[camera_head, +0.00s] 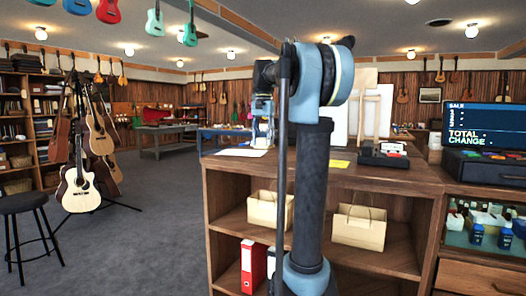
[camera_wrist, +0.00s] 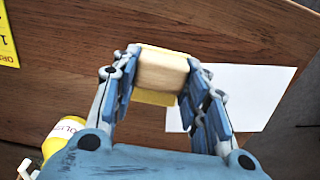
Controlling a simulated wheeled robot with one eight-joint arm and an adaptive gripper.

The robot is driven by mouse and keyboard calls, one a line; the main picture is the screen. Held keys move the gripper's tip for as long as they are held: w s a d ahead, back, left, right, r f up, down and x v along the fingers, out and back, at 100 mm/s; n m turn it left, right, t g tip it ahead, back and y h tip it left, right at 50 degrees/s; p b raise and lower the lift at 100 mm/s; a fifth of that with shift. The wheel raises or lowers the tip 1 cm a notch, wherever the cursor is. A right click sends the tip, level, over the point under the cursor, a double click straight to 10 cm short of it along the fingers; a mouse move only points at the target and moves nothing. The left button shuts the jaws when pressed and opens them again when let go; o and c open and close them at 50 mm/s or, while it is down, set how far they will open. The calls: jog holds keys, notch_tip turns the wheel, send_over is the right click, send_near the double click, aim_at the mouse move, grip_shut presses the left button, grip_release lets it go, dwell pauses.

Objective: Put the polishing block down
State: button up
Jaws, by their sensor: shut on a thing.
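The polishing block (camera_wrist: 162,72) is a pale, cream-coloured block between the two fingers of my gripper (camera_wrist: 160,75) in the wrist view. The fingers press on its left and right sides. Below it in the wrist view lies the brown wooden counter top (camera_wrist: 90,45); I cannot tell whether the block touches it. In the head view my gripper (camera_head: 262,135) is over the left end of the counter (camera_head: 330,170), partly hidden by my arm. The block cannot be made out there.
A white paper sheet (camera_wrist: 245,95) lies beside the gripper, partly under it. A card terminal (camera_head: 383,155) stands right of my arm. The counter edge (camera_wrist: 290,110) is near at right.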

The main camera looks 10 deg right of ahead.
aim_at(263, 147)
jog(key=shift+s+f, duration=0.1)
jog(key=shift+f, duration=1.85)
jog(key=shift+f, duration=0.1)
jog(key=o, duration=1.2)
notch_tip(263, 147, up, 12)
jog(key=shift+r, duration=0.1)
